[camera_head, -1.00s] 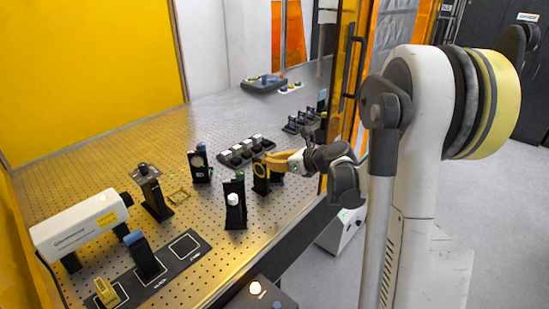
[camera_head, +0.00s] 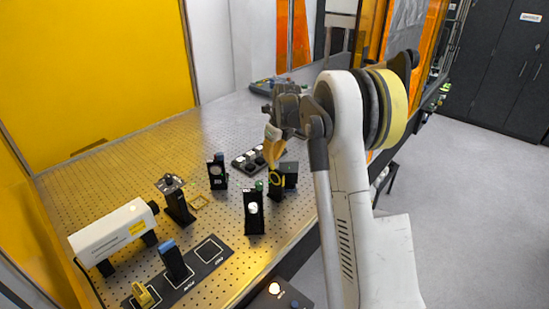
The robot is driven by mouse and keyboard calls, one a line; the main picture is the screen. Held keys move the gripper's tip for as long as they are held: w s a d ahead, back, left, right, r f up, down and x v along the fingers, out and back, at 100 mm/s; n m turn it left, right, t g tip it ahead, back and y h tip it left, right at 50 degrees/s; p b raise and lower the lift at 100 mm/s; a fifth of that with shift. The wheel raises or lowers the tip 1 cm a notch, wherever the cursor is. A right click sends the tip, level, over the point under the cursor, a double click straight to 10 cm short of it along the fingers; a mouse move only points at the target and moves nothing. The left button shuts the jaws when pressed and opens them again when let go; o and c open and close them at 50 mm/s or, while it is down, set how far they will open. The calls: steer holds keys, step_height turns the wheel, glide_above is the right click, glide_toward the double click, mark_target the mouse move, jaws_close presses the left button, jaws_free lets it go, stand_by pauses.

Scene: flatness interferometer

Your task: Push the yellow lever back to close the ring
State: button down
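The yellow ring (camera_head: 277,180) sits in a black upright mount on the perforated metal table, near its front edge. I cannot make out a separate yellow lever on it at this size; it may be hidden by my gripper. My gripper (camera_head: 270,161) has orange-yellow fingers that point down just above the ring. They overlap the top of the mount in the picture, and I cannot tell if they touch it. The fingers look close together, but their gap is not clear.
A black post with a white disc (camera_head: 254,208) stands left of the ring. Another black mount (camera_head: 217,172) and a black block with light-topped pieces (camera_head: 250,160) stand behind. A white instrument (camera_head: 114,237) is at the left. The table's back left is clear.

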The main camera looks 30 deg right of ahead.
steer(key=shift+w+f, duration=0.1)
steer(key=shift+p+v, duration=0.4)
steer(key=shift+v, duration=0.5)
steer(key=shift+w, duration=0.1)
